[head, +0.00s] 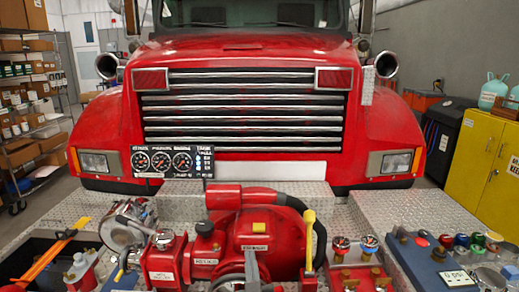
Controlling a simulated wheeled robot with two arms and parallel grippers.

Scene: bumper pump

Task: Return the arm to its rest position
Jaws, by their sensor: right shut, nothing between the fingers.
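The red bumper pump (258,240) sits at the bottom centre on the tread-plate bumper of a red fire truck (245,50). It has a yellow-topped lever (309,230) on its right side and a black hose curving behind it. My right gripper (497,277) shows only in part at the lower right corner, beside the panel with coloured caps; its fingers are hard to make out there. It is shut and holds nothing. My left gripper is not in view.
A gauge panel (172,161) stands behind the pump. Valves with red and blue knobs (368,243) are right of it. A digital pressure display (458,278) reads 0 PSI. An orange-handled tool (52,252) lies at left. Shelves (28,110) and a yellow cabinet (486,165) flank the truck.

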